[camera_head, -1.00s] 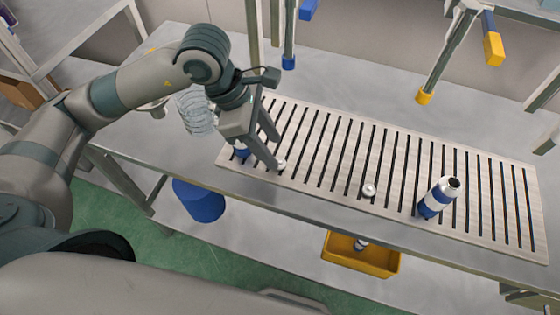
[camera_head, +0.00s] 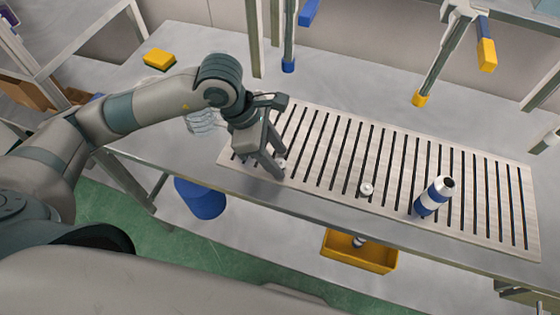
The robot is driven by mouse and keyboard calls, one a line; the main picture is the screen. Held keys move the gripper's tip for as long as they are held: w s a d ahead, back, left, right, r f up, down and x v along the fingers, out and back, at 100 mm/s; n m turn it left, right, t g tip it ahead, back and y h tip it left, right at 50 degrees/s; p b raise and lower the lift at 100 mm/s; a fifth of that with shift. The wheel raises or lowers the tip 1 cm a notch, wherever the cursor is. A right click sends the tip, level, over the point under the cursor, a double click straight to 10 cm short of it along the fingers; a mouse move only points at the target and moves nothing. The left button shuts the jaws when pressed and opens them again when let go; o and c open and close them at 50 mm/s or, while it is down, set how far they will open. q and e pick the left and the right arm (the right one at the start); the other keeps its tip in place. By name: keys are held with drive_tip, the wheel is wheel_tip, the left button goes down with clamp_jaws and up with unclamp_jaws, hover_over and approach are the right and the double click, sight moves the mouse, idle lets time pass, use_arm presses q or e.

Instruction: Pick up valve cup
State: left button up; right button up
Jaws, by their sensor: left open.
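Two small pale round pieces that look like valve cups are on the slatted grey rack (camera_head: 330,140). The left gripper is open and points down at the rack's left part. I cannot tell whether its fingers touch that cup. My right gripper is not in view.
A yellow bin (camera_head: 360,252) and a blue bucket (camera_head: 201,198) sit below the bench. Tool posts (camera_head: 434,70) rise behind the rack.

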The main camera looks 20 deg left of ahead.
use_arm(q)
clamp_jaws()
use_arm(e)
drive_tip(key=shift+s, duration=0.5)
use_arm(q)
drive_tip(key=shift+r, duration=0.15)
drive_tip(key=shift+r, duration=0.55)
wheel_tip(320, 180, up, 9)
drive_tip(key=b, duration=0.2)
drive_tip(key=shift+f, duration=0.15)
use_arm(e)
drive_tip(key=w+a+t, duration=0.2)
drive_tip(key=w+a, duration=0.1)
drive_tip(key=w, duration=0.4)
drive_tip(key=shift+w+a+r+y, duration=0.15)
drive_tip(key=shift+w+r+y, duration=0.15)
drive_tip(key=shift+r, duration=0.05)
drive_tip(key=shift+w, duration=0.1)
